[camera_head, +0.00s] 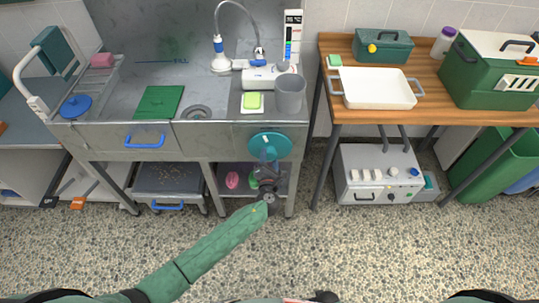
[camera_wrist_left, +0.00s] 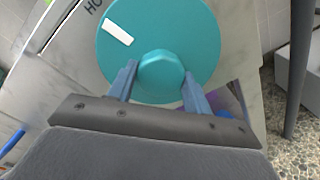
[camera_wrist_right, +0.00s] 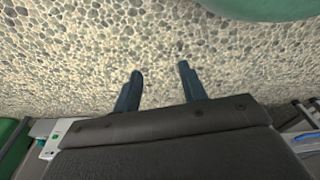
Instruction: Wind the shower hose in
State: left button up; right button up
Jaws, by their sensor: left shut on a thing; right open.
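A teal hose reel wheel (camera_head: 270,143) with a knob sits on the front of the steel tub unit. It fills the left wrist view (camera_wrist_left: 190,30), with a white mark at its upper left. My left gripper (camera_head: 267,165) is shut on the wheel's teal knob (camera_wrist_left: 161,72), one finger on each side. The grey shower hose (camera_head: 232,8) arches above the tub by the blue and white shower head (camera_head: 219,55). My right gripper (camera_wrist_right: 160,75) is open and empty above the pebbled floor.
A grey cup (camera_head: 290,92) and a yellow-green sponge (camera_head: 253,100) stand on the ledge above the wheel. A wooden table (camera_head: 440,109) with a white tray (camera_head: 375,88) and green boxes is at the right. A grey control box (camera_head: 378,175) stands below it. The floor in front is clear.

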pick_arm(q)
jog(key=m+p, duration=0.2)
jog(key=shift+p, duration=0.35)
pick_arm(e)
jog(key=s+d+f, duration=0.2)
jog(key=s+f, duration=0.2)
jog(key=s, duration=0.1)
jog(key=shift+s+d+f, duration=0.15)
jog(key=shift+d+f, duration=0.2)
jog(key=shift+f, duration=0.05)
pick_arm(q)
jog(key=o, duration=1.4)
pick_arm(e)
jog(key=shift+d, duration=0.1)
pick_arm(q)
jog(key=shift+s, duration=0.3)
jog(key=shift+s+r+b, duration=0.15)
jog(key=shift+s+b, duration=0.9)
jog(key=shift+s, duration=2.6)
pick_arm(e)
jog(key=shift+w+a+r, duration=0.3)
jog(key=shift+w+r, duration=0.15)
jog(key=shift+w, duration=0.25)
jog(key=shift+w+a+r, duration=0.35)
jog(key=shift+w+r, duration=0.05)
jog(key=shift+w, duration=0.25)
jog(key=shift+w+a+r, duration=0.3)
jog(key=shift+w+r, duration=0.15)
jog(key=shift+w, duration=0.25)
